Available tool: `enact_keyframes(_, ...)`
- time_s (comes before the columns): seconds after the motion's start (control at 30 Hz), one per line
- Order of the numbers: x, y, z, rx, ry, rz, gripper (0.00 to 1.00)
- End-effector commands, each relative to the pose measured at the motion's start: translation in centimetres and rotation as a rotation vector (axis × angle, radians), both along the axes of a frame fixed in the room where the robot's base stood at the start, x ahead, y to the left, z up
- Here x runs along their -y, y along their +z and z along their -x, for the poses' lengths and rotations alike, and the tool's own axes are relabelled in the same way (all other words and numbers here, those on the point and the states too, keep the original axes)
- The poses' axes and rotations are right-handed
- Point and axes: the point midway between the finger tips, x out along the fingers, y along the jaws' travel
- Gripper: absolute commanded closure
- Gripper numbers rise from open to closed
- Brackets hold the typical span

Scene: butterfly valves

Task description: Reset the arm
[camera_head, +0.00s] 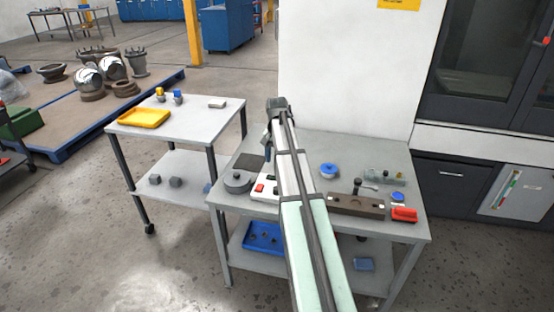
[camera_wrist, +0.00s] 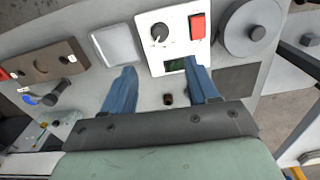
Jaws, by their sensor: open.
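My arm stretches across the grey worktable (camera_head: 410,165) in the head view, and its wrist end is over the table's back left part. My gripper (camera_wrist: 160,66) shows in the wrist view with two blue fingers spread apart. It is open, with nothing held between the fingers. A white control box (camera_wrist: 175,35) with a black knob, a red switch and a dark green display lies just beyond the fingertips. It also shows in the head view (camera_head: 264,189), partly hidden by my arm. A small dark round piece (camera_wrist: 168,99) appears between the fingers. The fingertips are not clear in the head view.
A grey round disc (camera_head: 237,182) and dark mat (camera_wrist: 225,82) are left of my arm in the head view. To its right are a brown block (camera_head: 345,205), blue round part (camera_head: 329,170) and red piece (camera_head: 404,214). A side table (camera_head: 190,125) holds a yellow tray (camera_head: 144,117).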

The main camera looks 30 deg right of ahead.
Motion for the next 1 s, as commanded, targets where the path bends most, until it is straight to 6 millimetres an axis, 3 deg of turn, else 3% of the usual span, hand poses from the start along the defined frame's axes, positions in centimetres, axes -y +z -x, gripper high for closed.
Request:
enact_keyframes(0.33,-0.1,-0.1,0.0,0.0,0.002,0.0,0.41)
enact_keyframes(0.47,-1.7,-1.7,0.5,-0.002,0.034,-0.001,0.41)
enact_keyframes(0.57,-4.6,-4.5,1.3,-0.003,0.095,-0.002,0.41)
enact_keyframes(0.77,-12.3,-11.7,4.2,-0.003,0.274,-0.001,0.41)
enact_keyframes(1.0,-20.9,-19.1,9.5,-0.002,0.497,-0.001,0.41)
